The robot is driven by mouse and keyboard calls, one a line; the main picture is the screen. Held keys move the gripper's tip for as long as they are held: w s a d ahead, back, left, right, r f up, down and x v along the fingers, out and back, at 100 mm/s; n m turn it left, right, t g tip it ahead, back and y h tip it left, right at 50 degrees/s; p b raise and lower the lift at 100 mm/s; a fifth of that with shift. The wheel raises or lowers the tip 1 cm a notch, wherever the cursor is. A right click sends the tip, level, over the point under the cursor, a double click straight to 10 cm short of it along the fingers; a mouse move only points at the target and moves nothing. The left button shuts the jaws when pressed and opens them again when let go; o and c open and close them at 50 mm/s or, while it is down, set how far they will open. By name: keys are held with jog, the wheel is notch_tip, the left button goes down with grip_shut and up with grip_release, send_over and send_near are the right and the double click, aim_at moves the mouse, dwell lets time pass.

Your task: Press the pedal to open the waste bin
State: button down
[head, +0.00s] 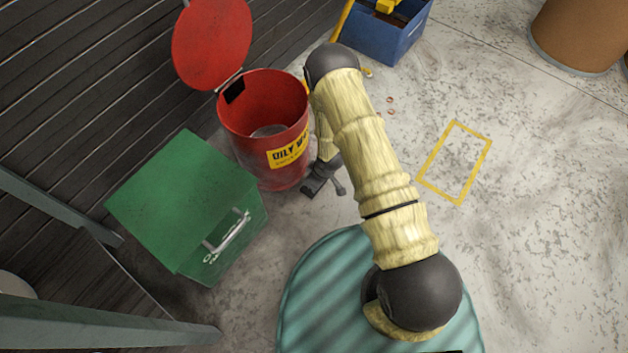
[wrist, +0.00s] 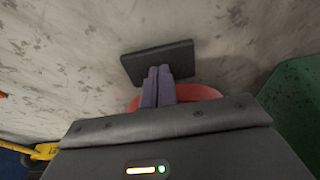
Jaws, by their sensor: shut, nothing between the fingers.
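The red waste bin (head: 262,120) stands upright with a yellow "OILY W…" label on its front. Its round red lid (head: 212,42) is raised and tilted back, so the open inside shows. In the wrist view the dark flat pedal (wrist: 160,60) lies in front of a strip of red bin (wrist: 196,92). My gripper (wrist: 158,72) is shut and empty, its two fingertips together over the pedal; I cannot tell for sure that they touch it. In the head view my gripper (head: 320,184) is low at the bin's front right foot, and the pedal cannot be made out clearly.
A green lidded box (head: 185,205) with a handle stands close to the bin's left. A blue crate (head: 388,32) with yellow items is behind, and brown drums (head: 580,35) stand at the upper right.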

aim_at(320, 189)
jog(key=shift+p+v, duration=3.15)
jog(key=shift+v, duration=0.05)
jog(key=shift+s+d+f, duration=0.1)
jog(key=shift+s+d, duration=0.05)
jog(key=shift+d, duration=0.05)
